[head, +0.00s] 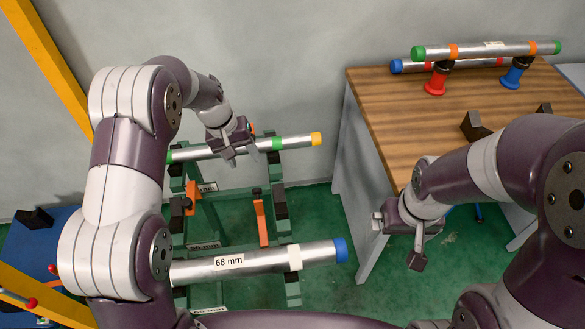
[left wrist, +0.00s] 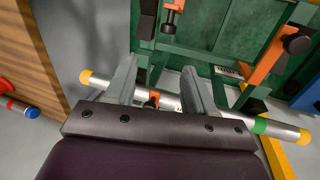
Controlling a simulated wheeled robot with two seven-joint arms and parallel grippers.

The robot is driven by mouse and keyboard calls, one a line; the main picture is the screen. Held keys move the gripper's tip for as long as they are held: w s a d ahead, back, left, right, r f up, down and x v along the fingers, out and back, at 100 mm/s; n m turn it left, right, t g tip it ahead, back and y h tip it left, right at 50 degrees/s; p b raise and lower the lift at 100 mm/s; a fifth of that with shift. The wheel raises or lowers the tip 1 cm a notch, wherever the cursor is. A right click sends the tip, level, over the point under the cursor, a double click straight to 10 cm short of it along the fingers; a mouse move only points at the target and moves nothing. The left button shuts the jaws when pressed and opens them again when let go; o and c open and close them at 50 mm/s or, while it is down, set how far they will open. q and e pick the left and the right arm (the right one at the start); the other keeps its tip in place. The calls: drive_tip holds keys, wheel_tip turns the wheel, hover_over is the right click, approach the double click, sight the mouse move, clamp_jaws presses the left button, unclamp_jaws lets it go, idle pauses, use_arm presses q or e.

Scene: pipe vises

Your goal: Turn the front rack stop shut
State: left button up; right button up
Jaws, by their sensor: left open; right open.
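The green rack (head: 208,235) stands left of centre in the head view and carries two pipes. Its orange stops show as a bar on the right (head: 261,222), a piece on the left (head: 192,197) and a small bit behind my left gripper. My left gripper (head: 240,152) is open at the far pipe (head: 297,141), which has green bands and a yellow end. In the left wrist view its fingers (left wrist: 160,78) spread around that pipe (left wrist: 283,130), with an orange stop (left wrist: 152,101) between them; contact is unclear. My right gripper (head: 398,241) is open and empty beside the table.
The near pipe (head: 232,262), labelled 68 mm, has a blue end. A wooden table (head: 400,110) at the right holds a pipe (head: 490,49) on red and blue stands. A yellow post (head: 52,60) rises at the left. Green floor is clear between rack and table.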

sight(254, 189)
use_arm(q)
drive_tip(key=x, duration=0.3)
drive_tip(key=s+p+x, duration=0.1)
drive_tip(key=x, duration=0.3)
drive_tip(key=p+x, duration=0.1)
drive_tip(key=x, duration=0.3)
drive_tip(key=shift+s+a+f, duration=0.2)
drive_tip(key=shift+s+a, duration=0.05)
drive_tip(key=shift+a, duration=0.1)
drive_tip(key=shift+s+a+f, duration=0.15)
drive_tip(key=shift+s+f, duration=0.05)
drive_tip(key=shift+f, duration=0.15)
use_arm(e)
drive_tip(key=r, duration=0.1)
drive_tip(key=s+a+r, duration=0.1)
drive_tip(key=shift+a+r, duration=0.25)
drive_tip(key=shift+r, duration=0.1)
use_arm(q)
drive_tip(key=shift+w, duration=0.1)
drive_tip(key=c, duration=0.4)
clamp_jaws()
use_arm(e)
drive_tip(key=shift+f, duration=0.1)
